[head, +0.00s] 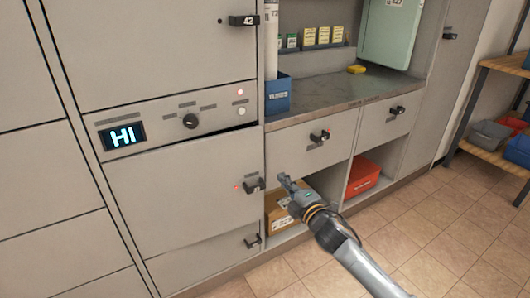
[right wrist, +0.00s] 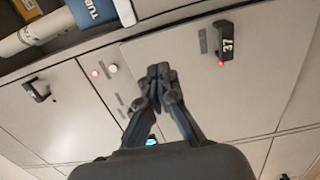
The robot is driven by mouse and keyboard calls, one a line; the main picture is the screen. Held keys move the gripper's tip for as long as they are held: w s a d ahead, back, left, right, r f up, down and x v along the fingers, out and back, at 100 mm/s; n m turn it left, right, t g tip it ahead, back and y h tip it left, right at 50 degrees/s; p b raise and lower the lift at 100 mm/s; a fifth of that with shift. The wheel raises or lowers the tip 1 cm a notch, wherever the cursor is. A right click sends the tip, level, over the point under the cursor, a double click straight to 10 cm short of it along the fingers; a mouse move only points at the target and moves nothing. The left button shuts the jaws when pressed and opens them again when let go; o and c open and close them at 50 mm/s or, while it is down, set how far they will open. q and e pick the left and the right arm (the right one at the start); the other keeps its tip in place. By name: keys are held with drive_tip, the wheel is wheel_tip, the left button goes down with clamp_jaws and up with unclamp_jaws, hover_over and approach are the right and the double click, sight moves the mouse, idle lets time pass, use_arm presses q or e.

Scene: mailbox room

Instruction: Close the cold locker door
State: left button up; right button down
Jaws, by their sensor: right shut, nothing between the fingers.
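The control panel (head: 175,119) has a lit "HI" display (head: 123,135), a knob and small lights. Below it is a grey locker door (head: 180,190), which I take to be the cold locker door, though no label says so. It looks nearly flush, with a dark gap at its upper right; I cannot tell if it is fully shut. Its black handle (head: 253,185) has a red light beside it; in the right wrist view the handle (right wrist: 225,45) reads 37. My right gripper (head: 287,183) is shut and empty, just right of the handle in the head view. The right wrist view also shows its closed fingers (right wrist: 160,75).
An upper door (head: 150,50) numbered 42 is above the panel. A counter (head: 335,95) with drawers is to the right, with a cardboard box (head: 282,212) and a red bin (head: 362,177) below. A shelf (head: 488,140) stands far right. The tiled floor (head: 430,240) is clear.

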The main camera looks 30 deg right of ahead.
drive_tip(key=b, duration=0.2)
approach(261, 152)
use_arm(q)
drive_tip(key=shift+s+a+r+b, duration=0.1)
drive_tip(key=shift+s+r+b, duration=0.1)
drive_tip(key=shift+s+r, duration=0.35)
drive_tip(key=shift+s+a+r+b, duration=0.15)
drive_tip(key=shift+s+r, duration=0.1)
drive_tip(key=shift+r, duration=0.45)
use_arm(e)
drive_tip(key=shift+w+r, duration=0.1)
drive_tip(key=shift+w, duration=3.4)
use_arm(q)
drive_tip(key=shift+d, duration=0.1)
